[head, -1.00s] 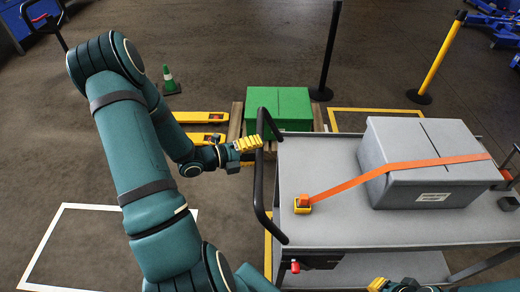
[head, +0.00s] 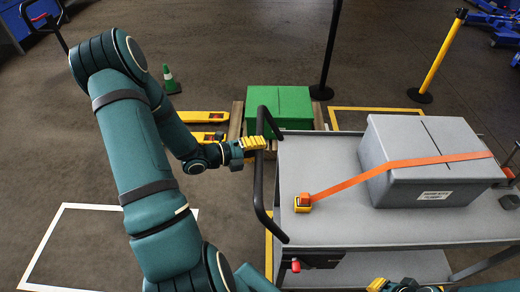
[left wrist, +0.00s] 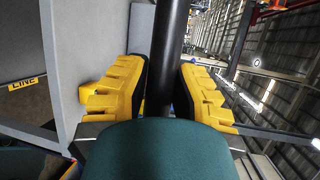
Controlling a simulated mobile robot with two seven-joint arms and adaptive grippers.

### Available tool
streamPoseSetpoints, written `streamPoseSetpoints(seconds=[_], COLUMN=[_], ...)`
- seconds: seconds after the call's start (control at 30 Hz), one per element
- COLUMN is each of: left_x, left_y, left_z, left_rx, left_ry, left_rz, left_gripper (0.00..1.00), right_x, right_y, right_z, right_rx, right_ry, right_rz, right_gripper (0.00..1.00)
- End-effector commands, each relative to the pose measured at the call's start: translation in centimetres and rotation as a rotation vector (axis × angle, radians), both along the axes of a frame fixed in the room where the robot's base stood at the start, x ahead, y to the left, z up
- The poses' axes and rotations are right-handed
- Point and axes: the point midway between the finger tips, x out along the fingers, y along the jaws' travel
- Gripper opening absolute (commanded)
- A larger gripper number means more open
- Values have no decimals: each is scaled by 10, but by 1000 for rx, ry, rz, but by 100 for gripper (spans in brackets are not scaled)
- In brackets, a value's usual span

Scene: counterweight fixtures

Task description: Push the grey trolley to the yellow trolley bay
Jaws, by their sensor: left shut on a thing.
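The grey trolley (head: 330,226) stands at the right of the head view, with a black push handle (head: 259,190) on its left end. My left gripper (head: 256,142) is shut on the far part of this handle. In the left wrist view the dark handle bar (left wrist: 167,55) runs between the two yellow finger pads. A yellow floor outline (head: 375,108), which looks like the trolley bay, shows beyond the trolley; the trolley hides much of that floor. My right gripper (head: 378,285) is only partly in view at the bottom edge, and its jaw state is unclear.
A grey box (head: 425,185) under an orange strap (head: 400,166) sits on the trolley. A green box (head: 279,105), a yellow pallet truck (head: 200,117), a green cone (head: 170,80) and posts (head: 438,55) stand beyond. A white outline (head: 62,228) marks open floor at left.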

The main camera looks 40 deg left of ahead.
Motion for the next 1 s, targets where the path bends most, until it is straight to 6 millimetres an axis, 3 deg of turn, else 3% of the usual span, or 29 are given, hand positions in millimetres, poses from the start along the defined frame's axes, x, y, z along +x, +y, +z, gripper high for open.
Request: streamPoseSetpoints(seconds=[0.1, 0.33, 0.37, 0.4, 0.43, 0.77, 1.0], left_x=[-4, -4, -4, -4, -4, -5, -31], left_y=[9, 8, 8, 7, 7, 8, 22], left_z=[-2, -1, -1, -1, -1, -1, 5], left_rx=[6, 5, 4, 4, 4, 4, 7], left_ry=[2, 2, 2, 2, 2, 2, 3], left_rz=[12, 11, 10, 9, 9, 8, 12], left_gripper=[0, 0, 38, 52, 57, 57, 57], right_x=[-2, -2, -2, -2, -2, -2, -2], right_y=[0, 0, 0, 0, 1, 1, 0], right_z=[-7, -5, -5, -5, -5, -5, -5], right_rx=[1, 0, 0, 0, 0, 0, 0], right_ry=[5, 4, 4, 4, 4, 4, 4], right_rz=[3, 4, 4, 4, 4, 4, 4], right_gripper=[0, 0, 0, 0, 0, 0, 0])
